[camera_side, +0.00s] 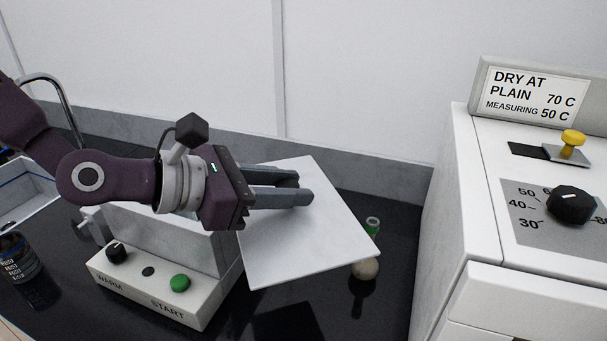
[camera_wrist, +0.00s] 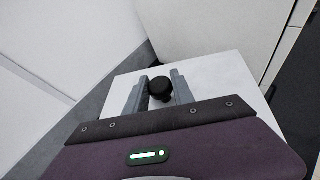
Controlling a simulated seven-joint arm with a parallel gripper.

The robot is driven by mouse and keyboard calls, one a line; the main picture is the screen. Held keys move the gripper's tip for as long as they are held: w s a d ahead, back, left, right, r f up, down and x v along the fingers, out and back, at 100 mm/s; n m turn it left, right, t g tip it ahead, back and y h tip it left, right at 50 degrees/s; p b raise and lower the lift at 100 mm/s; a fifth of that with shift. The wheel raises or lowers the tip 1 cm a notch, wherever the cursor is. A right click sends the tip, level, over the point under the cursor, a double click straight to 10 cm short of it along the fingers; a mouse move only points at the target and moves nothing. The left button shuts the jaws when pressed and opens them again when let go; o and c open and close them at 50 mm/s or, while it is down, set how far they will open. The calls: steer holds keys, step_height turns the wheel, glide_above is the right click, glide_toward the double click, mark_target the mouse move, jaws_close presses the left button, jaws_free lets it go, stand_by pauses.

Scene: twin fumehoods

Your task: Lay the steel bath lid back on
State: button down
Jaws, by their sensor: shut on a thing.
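The steel bath lid (camera_side: 305,243) is a flat pale square plate, tilted in the side view and held up beside the bath. Its black round knob (camera_wrist: 160,86) sits between my fingers in the wrist view, where the lid (camera_wrist: 222,76) spreads out beyond them. My gripper (camera_side: 305,188) is shut on the knob; the fingers hide the knob in the side view. The bath (camera_side: 150,287) is a grey box with a WARM dial and a green START button, left of the lid and below my wrist.
A white cabinet (camera_side: 455,230) with a dial and a yellow knob (camera_side: 572,138) stands at the right. A green-topped item (camera_side: 372,226) and a beige round item (camera_side: 365,268) are by the lid's right edge. A dark labelled bottle (camera_side: 18,258) and a pale tray (camera_side: 25,190) are at left.

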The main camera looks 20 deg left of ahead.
steer(key=w+a+n+y, duration=0.1)
steer(key=a, duration=0.1)
steer(key=w+a+n+t+y, duration=0.1)
steer(key=a, duration=0.2)
steer(key=w+a+n+t+y, duration=0.1)
steer(key=a+y, duration=0.1)
steer(key=a, duration=0.1)
steer(key=shift+w+r+n, duration=0.15)
steer(key=shift+r+n, duration=0.25)
steer(key=a+r+n+y, duration=0.3)
steer(key=a+y, duration=0.1)
steer(key=a, duration=0.4)
steer(key=a+r+n+y, duration=0.3)
steer(key=a+r, duration=0.1)
steer(key=a, duration=0.4)
steer(key=shift+t, duration=0.4)
steer(key=f, duration=0.5)
steer(key=shift+w+a, duration=0.2)
steer(key=shift+w, duration=0.05)
step_height(320, 180, down, 7)
steer(key=shift+r, duration=0.1)
steer(key=c, duration=1)
jaws_free()
steer(key=shift+r, duration=0.1)
